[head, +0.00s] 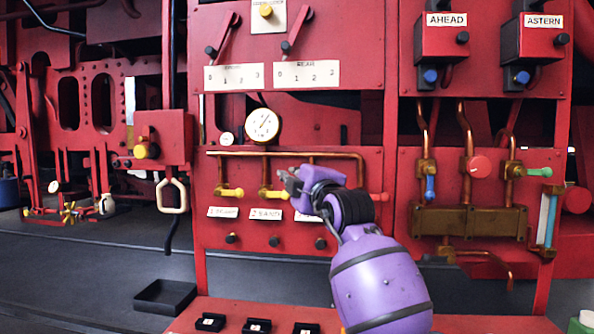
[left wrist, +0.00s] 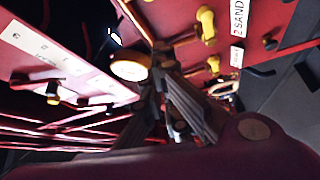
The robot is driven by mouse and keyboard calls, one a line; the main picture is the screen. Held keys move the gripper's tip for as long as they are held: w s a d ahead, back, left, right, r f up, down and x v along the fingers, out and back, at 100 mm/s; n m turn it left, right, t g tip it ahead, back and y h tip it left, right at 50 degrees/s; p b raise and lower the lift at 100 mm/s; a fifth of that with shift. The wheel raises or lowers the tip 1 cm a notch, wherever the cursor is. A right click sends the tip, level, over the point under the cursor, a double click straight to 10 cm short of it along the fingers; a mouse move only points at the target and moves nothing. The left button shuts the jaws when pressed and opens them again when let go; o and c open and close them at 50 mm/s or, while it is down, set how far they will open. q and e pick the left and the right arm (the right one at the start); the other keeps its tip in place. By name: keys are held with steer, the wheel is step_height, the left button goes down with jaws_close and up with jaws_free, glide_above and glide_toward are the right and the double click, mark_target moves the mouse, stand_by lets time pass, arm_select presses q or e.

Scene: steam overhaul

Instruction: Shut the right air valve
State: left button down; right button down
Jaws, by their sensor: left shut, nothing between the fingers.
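A red panel carries a copper pipe (head: 330,155) with a row of small valves under a round gauge (head: 263,126). The left valve (head: 232,192) and middle valve (head: 273,193) have yellow handles pointing right. A red handle end (head: 380,197) shows at the row's right; the valve body there is hidden behind my arm. No readable label says "air", so I cannot tell for sure which is the right air valve. My left gripper (head: 290,182) is shut and empty in front of the panel, just right of the middle valve. Its fingers (left wrist: 168,95) show in the left wrist view.
Labels, one reading "2 SAND" (head: 266,214), and black knobs (head: 274,241) sit below the valves. A panel at right has a blue handle (head: 430,188), a red knob (head: 478,165) and a green handle (head: 539,171). A black tray (head: 166,297) stands lower left.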

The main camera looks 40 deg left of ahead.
arm_select(q)
steer(key=p+x, duration=0.2)
steer(key=x, duration=0.8)
steer(key=w+d, duration=0.1)
steer(key=w+d+f, duration=0.1)
steer(key=w, duration=0.1)
steer(key=shift+d, duration=0.35)
steer(key=shift+s, duration=0.1)
steer(key=shift+d, duration=0.1)
steer(key=shift+d+r+m+b, duration=0.1)
steer(key=shift+d+m+b, duration=0.05)
steer(key=shift+m+b, duration=0.25)
steer(key=shift+w+d+m, duration=0.1)
steer(key=shift+w+m, duration=0.15)
steer(key=shift+m, duration=0.05)
